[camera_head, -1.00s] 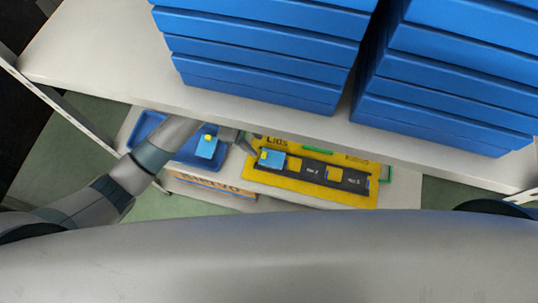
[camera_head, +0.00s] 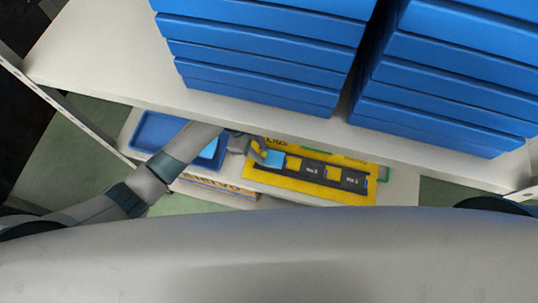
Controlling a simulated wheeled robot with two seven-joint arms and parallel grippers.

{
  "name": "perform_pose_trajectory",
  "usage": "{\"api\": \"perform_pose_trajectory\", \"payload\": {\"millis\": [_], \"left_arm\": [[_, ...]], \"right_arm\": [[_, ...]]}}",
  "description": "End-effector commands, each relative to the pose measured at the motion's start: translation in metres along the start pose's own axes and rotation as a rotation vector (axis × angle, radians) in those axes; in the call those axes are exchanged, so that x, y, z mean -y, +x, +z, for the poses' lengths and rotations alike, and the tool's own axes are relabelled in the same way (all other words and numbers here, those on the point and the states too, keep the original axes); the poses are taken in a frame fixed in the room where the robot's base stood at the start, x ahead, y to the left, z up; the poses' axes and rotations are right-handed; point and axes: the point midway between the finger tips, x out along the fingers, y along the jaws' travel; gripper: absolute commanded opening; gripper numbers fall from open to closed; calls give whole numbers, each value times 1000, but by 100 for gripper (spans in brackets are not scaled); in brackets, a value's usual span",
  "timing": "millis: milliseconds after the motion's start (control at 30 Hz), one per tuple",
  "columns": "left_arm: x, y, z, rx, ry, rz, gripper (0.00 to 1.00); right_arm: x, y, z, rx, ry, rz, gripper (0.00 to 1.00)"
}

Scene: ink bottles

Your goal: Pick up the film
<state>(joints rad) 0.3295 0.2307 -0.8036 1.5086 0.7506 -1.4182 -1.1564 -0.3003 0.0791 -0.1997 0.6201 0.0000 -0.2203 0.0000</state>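My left gripper (camera_head: 259,152) reaches in under the shelf, at the left end of the yellow mat (camera_head: 262,179). It is at the left edge of a light-blue piece (camera_head: 276,158); whether it touches the piece is too small to tell. Whether its fingers are open or shut does not show. The mat bears a "Lids" label and another label that is hard to read. I cannot tell for certain which piece is the film. A second light-blue piece (camera_head: 210,149) lies in the blue tray (camera_head: 148,133), partly hidden by my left arm. My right gripper is not in view.
A white shelf (camera_head: 110,60) overhangs the work area and hides its back part. Stacked blue bins (camera_head: 262,50) and more blue bins (camera_head: 450,80) stand on it. Dark numbered slots (camera_head: 352,181) and yellow squares (camera_head: 334,174) lie right of my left gripper.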

Motion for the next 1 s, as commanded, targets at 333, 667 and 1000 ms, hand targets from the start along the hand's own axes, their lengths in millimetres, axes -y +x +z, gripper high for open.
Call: {"api": "perform_pose_trajectory", "payload": {"millis": [333, 667, 1000], "left_arm": [[0, 0, 0, 0, 0, 0, 7], [0, -6, -2, 0, 0, 0, 7], [0, -32, -13, 0, 1, -1, 7]], "right_arm": [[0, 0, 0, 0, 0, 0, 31], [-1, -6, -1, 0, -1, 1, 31], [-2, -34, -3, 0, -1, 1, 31]]}}
